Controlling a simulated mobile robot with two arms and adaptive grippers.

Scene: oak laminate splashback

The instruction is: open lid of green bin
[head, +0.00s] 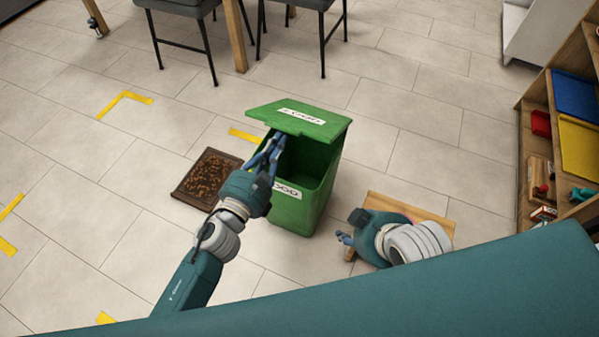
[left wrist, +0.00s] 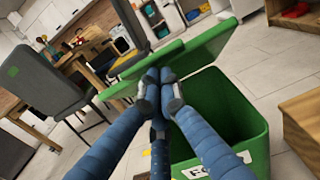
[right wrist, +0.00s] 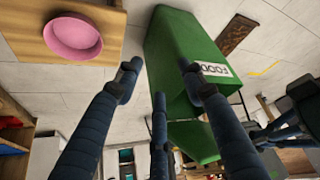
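The green bin (head: 305,195) stands on the tiled floor with a white label on its front. Its green lid (head: 325,124) is raised at an angle, and the dark inside shows below it. The lid (left wrist: 205,45) and bin body (left wrist: 235,110) also show in the left wrist view. My left gripper (head: 274,146) is at the lid's front edge, its fingertips (left wrist: 160,84) close together against or just under the lid; no grasp on the lid is clear. My right gripper (right wrist: 158,75) is open and empty, low to the right of the bin (right wrist: 180,55).
Chairs (head: 190,8) stand behind; shelves (head: 565,130) stand at the right.

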